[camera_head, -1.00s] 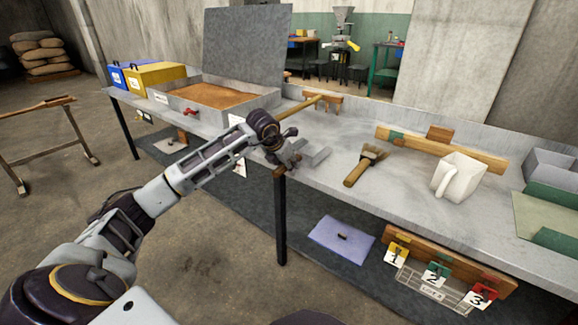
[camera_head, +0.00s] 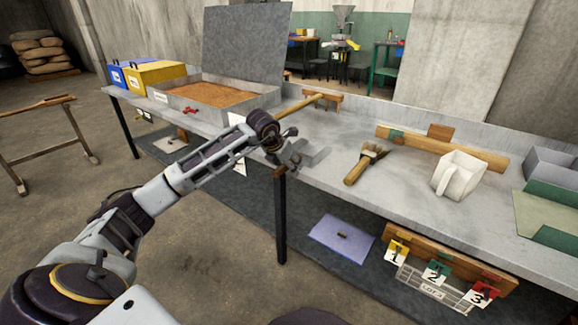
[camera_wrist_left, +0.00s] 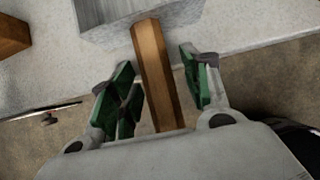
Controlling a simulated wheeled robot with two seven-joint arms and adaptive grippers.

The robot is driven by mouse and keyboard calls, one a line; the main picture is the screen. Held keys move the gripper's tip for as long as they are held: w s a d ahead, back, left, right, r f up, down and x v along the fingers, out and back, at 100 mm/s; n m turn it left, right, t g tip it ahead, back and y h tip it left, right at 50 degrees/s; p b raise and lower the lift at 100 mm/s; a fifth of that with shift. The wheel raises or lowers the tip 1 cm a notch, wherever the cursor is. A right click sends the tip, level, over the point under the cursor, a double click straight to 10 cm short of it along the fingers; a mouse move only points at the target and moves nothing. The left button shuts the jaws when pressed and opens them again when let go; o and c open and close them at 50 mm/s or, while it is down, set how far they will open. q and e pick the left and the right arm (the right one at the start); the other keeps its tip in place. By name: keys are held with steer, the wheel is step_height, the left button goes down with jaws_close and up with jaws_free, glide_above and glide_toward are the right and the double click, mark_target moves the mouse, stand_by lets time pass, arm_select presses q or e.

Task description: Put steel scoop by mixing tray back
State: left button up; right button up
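The steel scoop (camera_head: 314,153) lies on the bench top near its front edge, right of the mixing tray (camera_head: 250,108). In the wrist view its grey steel body (camera_wrist_left: 140,22) is at the top, and its wooden handle (camera_wrist_left: 154,70) points toward me past the bench edge. My left gripper (camera_head: 291,160) is at the handle. In the wrist view its green-padded fingers (camera_wrist_left: 158,88) stand open on both sides of the handle, with a gap visible at the right finger. The handle's near end is hidden by the gripper body. My right gripper is not in view.
The tray holds brown grain, and a wooden-handled tool (camera_head: 300,106) lies beside it. A brush (camera_head: 366,163), a white jug (camera_head: 459,175) and a wooden rail (camera_head: 440,150) are farther right. Yellow (camera_head: 155,75) and blue boxes stand left. Bench between scoop and brush is clear.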

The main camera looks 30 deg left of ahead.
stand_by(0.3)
arm_select(q)
steer(key=shift+v, duration=6)
